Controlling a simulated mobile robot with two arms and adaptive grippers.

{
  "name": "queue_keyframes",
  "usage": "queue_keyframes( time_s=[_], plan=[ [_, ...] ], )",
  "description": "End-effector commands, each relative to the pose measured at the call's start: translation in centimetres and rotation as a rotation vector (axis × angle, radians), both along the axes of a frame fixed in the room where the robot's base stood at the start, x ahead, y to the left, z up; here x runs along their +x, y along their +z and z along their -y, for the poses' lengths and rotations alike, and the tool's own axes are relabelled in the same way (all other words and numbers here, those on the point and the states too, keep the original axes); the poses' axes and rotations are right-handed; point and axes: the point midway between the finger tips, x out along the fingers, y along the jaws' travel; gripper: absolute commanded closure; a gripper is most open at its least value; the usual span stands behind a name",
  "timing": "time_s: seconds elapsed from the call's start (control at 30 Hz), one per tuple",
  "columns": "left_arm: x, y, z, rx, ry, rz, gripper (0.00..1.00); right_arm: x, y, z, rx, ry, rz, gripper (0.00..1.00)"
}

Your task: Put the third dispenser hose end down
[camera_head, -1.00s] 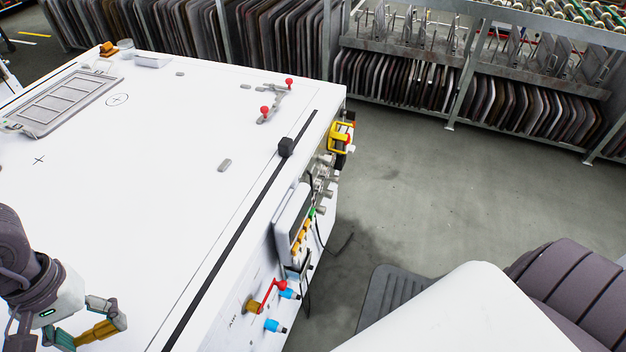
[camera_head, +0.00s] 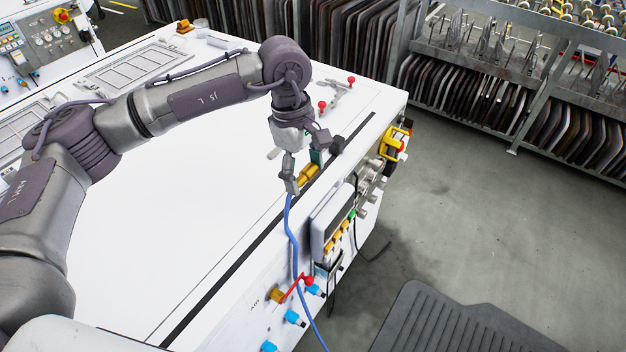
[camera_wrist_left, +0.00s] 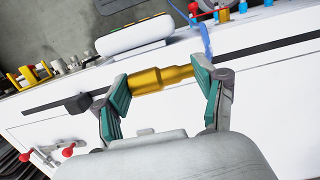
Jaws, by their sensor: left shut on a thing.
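My left gripper (camera_head: 304,174) is shut on the brass hose end (camera_head: 309,175), above the white table (camera_head: 190,215) near the black strip along its right edge. In the left wrist view the brass end (camera_wrist_left: 158,81) lies crosswise between the two green-padded fingers of the gripper (camera_wrist_left: 161,83). The blue hose (camera_head: 292,240) runs from the brass end over the table edge and down past the front panel. It also shows in the left wrist view (camera_wrist_left: 206,40). The gap between the brass end and the tabletop is hard to judge. My right gripper is out of view.
A black block (camera_head: 337,145) sits on the black strip (camera_head: 230,273) close to the gripper. Red-knobbed clamps (camera_head: 337,96) stand behind it. A control box (camera_head: 331,216), a red lever (camera_head: 295,287) and blue fittings (camera_head: 293,317) line the side. Most of the tabletop is clear.

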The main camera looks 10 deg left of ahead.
Motion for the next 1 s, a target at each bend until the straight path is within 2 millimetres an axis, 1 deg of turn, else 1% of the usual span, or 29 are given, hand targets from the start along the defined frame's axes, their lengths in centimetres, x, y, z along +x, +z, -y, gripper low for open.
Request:
queue_keyframes(
  time_s=[0.03, 0.1, 0.3, 0.5, 0.6, 0.7, 0.83, 0.93, 1.0],
  plan=[
    [0.9, 0.4, 1.0, -0.003, 0.104, -0.001, 0.67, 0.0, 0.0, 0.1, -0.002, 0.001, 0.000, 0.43],
    [2.0, 1.0, 2.2, -0.003, 0.260, 0.000, 0.67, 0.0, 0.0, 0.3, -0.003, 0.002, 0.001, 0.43],
    [4.6, 2.4, 5.4, -0.001, 0.698, -0.001, 0.67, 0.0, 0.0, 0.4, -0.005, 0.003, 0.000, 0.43],
    [6.5, 3.6, 8.4, 0.000, 1.122, 0.000, 0.67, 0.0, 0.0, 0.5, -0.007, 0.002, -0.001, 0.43],
    [7.0, 4.0, 9.6, 0.002, 1.297, 0.001, 0.67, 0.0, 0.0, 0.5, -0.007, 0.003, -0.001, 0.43],
    [7.4, 4.2, 10.4, 0.001, 1.431, 0.001, 0.67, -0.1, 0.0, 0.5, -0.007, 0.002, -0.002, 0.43],
    [7.7, 4.3, 11.0, 0.003, 1.534, 0.002, 0.67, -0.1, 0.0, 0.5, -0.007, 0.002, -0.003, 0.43],
    [7.7, 4.0, 10.5, 0.005, 1.567, 0.001, 0.67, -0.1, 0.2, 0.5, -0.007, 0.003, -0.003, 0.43],
    [7.7, 3.4, 9.4, 0.005, 1.572, 0.000, 0.67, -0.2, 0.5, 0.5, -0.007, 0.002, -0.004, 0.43]
  ],
)
